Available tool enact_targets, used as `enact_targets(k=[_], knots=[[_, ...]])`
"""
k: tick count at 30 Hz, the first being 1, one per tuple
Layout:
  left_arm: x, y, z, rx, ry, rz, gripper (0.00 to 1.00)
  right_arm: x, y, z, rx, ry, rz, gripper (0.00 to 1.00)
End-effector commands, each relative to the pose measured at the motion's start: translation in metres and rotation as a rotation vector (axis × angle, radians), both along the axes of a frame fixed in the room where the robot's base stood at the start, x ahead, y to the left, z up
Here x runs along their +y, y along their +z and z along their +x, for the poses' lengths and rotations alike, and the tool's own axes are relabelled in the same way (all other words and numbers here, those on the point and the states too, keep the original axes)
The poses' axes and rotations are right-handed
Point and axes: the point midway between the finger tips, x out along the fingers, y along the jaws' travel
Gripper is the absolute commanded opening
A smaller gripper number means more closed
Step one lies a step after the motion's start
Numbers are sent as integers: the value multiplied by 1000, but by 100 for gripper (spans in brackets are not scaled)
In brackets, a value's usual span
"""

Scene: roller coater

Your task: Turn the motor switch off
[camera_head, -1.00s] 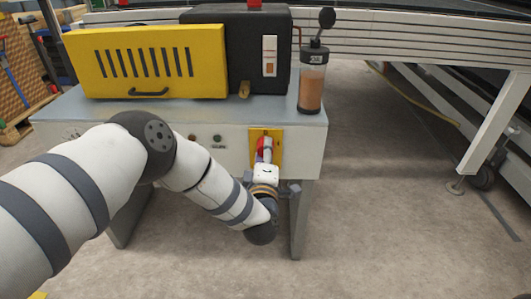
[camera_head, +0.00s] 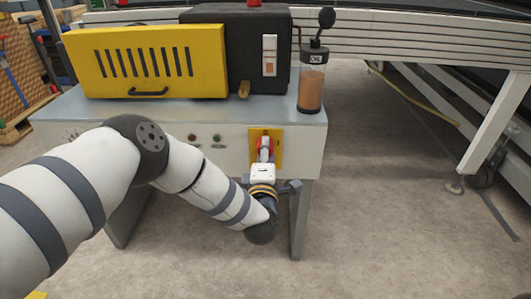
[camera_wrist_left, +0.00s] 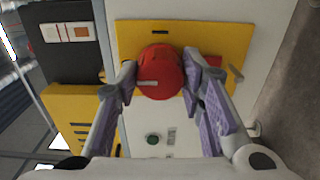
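The motor switch is a round red knob (camera_wrist_left: 160,73) on a yellow plate (camera_wrist_left: 210,38) at the right of the bench's front panel. It also shows in the head view (camera_head: 259,146), with the plate (camera_head: 278,139) around it. My left gripper (camera_wrist_left: 160,72) has one finger on each side of the knob, and the fingertips appear to touch its rim. A short pale mark shows on the knob's face. In the head view, my left gripper (camera_head: 265,152) covers part of the knob. My right gripper is not in view.
A green button (camera_head: 217,138) and a dark red one (camera_head: 192,138) sit left of the plate. An oil bottle (camera_head: 311,88) and a yellow guard (camera_head: 147,62) stand on the bench (camera_head: 60,110).

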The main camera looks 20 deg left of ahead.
Motion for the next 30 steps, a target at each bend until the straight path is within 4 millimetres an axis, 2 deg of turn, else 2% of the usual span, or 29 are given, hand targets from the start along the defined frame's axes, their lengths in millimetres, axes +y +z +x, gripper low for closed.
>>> enact_targets(k=[1,3,13,17,24,30], knots=[[-1,0,0,2,-2,-2,44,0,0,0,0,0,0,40],[-1,0,0,1,-2,-1,56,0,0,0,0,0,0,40],[-2,-1,-5,3,-2,-1,56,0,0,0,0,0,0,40],[-10,-2,-32,7,-4,-2,56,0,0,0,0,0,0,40],[-28,-1,-92,4,-4,-2,56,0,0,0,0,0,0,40],[-34,0,-115,1,-2,0,56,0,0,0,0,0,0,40]])
